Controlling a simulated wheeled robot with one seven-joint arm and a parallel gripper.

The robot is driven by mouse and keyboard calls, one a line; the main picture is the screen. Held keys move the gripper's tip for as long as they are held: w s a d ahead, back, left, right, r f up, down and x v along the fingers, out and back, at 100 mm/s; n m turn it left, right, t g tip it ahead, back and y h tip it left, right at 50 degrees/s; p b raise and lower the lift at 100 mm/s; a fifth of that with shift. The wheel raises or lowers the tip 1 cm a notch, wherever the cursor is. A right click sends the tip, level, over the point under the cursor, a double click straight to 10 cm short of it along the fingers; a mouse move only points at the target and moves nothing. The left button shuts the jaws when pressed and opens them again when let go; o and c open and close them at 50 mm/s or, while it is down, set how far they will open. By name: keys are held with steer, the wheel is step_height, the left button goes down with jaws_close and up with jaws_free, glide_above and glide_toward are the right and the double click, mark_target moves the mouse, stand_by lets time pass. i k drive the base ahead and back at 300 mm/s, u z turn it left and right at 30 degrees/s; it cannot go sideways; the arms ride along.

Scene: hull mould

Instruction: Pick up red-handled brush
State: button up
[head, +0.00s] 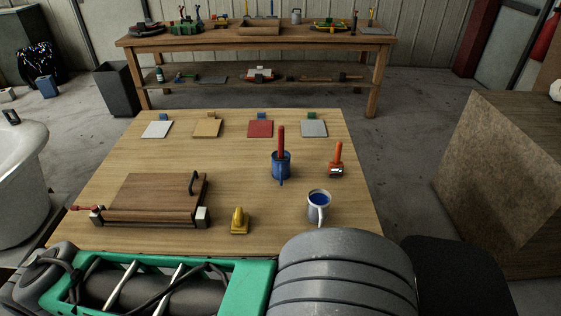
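A red handle (281,142), which looks like that of the red-handled brush, stands upright in a blue cup (281,168) right of the middle of the light wooden table (150,160). The brush's lower end is hidden inside the cup. My gripper is not in view. Green and grey parts along the bottom of the head view appear to be my own body.
A yellow object (239,221) and a wooden-topped clamp box (152,198) are at front left. Several flat squares line the back. A cardboard-like box (500,180) stands right, beyond a floor gap.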

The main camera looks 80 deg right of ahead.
mark_target(280, 157)
steer(key=u, duration=0.05)
steer(key=k, duration=0.15)
steer(key=u, duration=1.65)
steer(key=i, duration=0.65)
steer(key=z, duration=4.5)
steer(key=i, duration=0.5)
steer(key=z, duration=0.05)
steer(key=k, duration=0.35)
steer(key=z, duration=0.35)
